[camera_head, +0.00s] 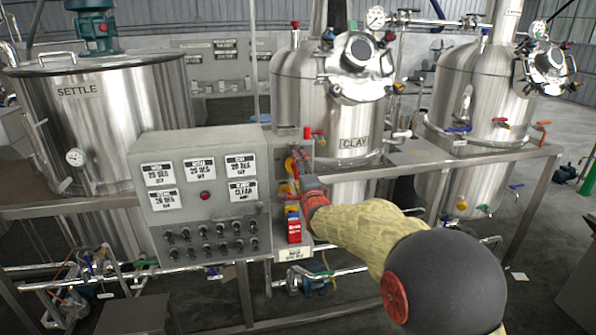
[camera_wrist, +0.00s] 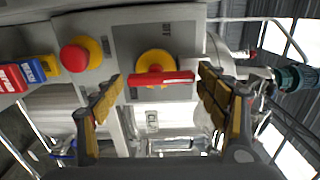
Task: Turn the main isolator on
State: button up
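The main isolator (camera_wrist: 163,77) is a red bar handle on a yellow disc, on a grey panel. In the wrist view the handle lies level across the picture, between my fingers. In the head view the isolator (camera_head: 291,164) shows small and partly hidden, near the top of the narrow panel. My gripper (camera_wrist: 160,84) is open, one yellow-padded finger to each side of the handle, with gaps visible. In the head view my gripper (camera_head: 300,186) is in front of this panel, its fingertips hard to make out. Lettering above the handle is too small to read.
A red mushroom button (camera_wrist: 76,57) on yellow sits left of the isolator in the wrist view, with red, blue and yellow blocks (camera_wrist: 22,75) further left. A larger grey control box (camera_head: 200,190) stands left of the panel. Metal tanks (camera_head: 330,110) and a rail stand behind.

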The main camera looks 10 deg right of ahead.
jog(key=shift+o, duration=0.8)
jog(key=s, duration=1.2)
